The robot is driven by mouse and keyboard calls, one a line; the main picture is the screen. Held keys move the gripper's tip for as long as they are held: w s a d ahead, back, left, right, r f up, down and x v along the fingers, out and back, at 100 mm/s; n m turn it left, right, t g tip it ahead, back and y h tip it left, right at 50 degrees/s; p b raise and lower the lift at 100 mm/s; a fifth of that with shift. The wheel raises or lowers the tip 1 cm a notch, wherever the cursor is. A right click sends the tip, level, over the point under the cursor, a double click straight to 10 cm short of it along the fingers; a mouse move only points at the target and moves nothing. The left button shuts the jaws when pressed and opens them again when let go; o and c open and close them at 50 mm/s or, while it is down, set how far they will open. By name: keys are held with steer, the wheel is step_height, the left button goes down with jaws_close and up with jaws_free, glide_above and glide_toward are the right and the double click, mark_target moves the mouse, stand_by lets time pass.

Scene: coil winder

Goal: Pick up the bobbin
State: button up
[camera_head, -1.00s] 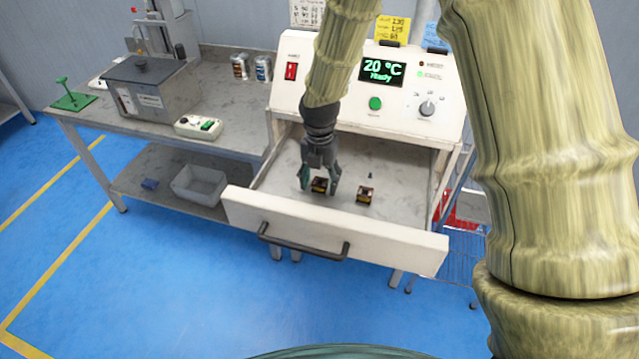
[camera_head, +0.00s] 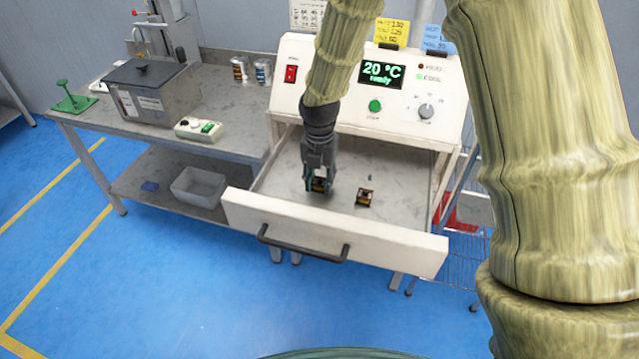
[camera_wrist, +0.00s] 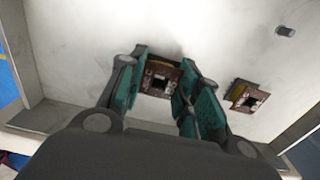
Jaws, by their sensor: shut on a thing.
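A small dark brown and yellow bobbin (camera_wrist: 160,79) with a square hole is between my gripper's teal finger pads in the wrist view. My gripper (camera_head: 319,188) is shut on this bobbin, inside the open drawer (camera_head: 338,235). In the head view only a little of the held bobbin (camera_head: 319,185) shows below the fingers. Whether it touches the drawer floor is hard to tell. A second, similar bobbin (camera_head: 365,197) sits on the drawer floor to the right; it also shows in the wrist view (camera_wrist: 246,97).
A small dark cylinder (camera_wrist: 286,31) lies behind the second bobbin. The drawer's front wall and side walls surround my gripper. Above the drawer is a white control panel (camera_head: 330,95). A bench (camera_head: 215,125) with a grey box (camera_head: 150,95) stands left. The drawer's right floor is mostly clear.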

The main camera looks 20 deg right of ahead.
step_height(320, 180, up, 9)
steer(key=b, duration=0.1)
stand_by(0.4)
steer(key=shift+r, duration=0.1)
